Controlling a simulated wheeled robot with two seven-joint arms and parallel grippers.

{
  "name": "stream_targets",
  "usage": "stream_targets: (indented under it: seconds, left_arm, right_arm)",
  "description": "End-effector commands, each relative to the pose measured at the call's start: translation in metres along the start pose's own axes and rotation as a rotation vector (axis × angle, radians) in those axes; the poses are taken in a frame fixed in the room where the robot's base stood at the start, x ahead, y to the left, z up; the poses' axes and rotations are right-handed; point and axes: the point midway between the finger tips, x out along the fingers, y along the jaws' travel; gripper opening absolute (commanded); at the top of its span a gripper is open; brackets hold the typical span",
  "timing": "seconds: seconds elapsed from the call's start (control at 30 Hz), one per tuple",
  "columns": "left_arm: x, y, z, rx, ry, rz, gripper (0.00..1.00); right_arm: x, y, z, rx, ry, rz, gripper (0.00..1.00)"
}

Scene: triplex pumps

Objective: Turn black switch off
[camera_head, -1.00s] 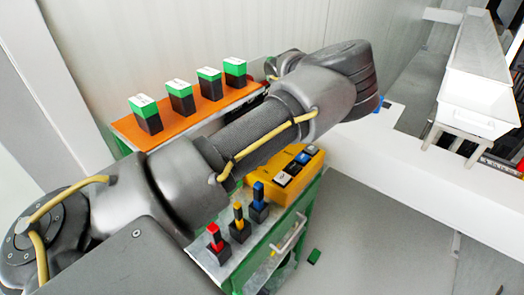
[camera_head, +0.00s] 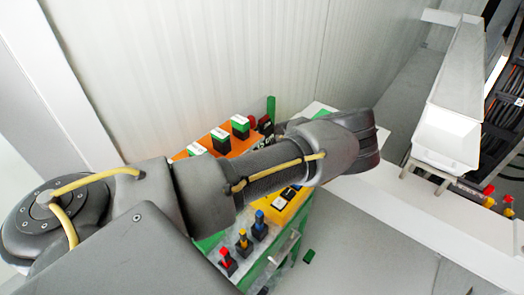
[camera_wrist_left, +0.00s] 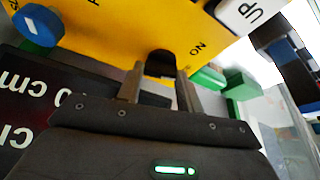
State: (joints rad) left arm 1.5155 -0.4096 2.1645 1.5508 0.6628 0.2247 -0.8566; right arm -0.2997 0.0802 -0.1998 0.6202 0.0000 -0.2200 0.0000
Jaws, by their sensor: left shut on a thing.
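In the left wrist view, the black switch (camera_wrist_left: 160,63) sits on a yellow panel (camera_wrist_left: 115,30), with an "ON" mark to its right. My left gripper (camera_wrist_left: 158,85) has one finger on each side of the switch and is shut on it. The fingers partly cover the switch. In the head view my left arm crosses the middle and hides the gripper and the switch. Part of the yellow control box (camera_head: 296,204) shows below the arm. My right gripper is not in view.
Several green-topped black blocks (camera_head: 240,127) stand on an orange board behind.

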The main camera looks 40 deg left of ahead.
Motion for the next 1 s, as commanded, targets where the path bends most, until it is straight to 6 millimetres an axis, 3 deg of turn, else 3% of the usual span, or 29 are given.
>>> stream_targets:
  seconds: [0.03, 0.1, 0.43, 1.0]
  left_arm:
    - [-0.0057, -0.0003, -0.0021, 0.034, 0.0, 0.015, 0.14]
    - [-0.0035, -0.0004, -0.0014, 0.081, 0.0, 0.035, 0.14]
    - [0.0001, -0.0003, -0.0008, 0.237, 0.002, 0.101, 0.14]
    - [0.0006, -0.0008, -0.0007, 0.287, 0.002, 0.121, 0.14]
  right_arm:
    - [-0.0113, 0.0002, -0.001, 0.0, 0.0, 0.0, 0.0]
    - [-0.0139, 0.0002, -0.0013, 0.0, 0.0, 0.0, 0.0]
    - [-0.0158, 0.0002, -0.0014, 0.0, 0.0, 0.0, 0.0]
    - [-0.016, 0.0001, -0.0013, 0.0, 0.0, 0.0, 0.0]
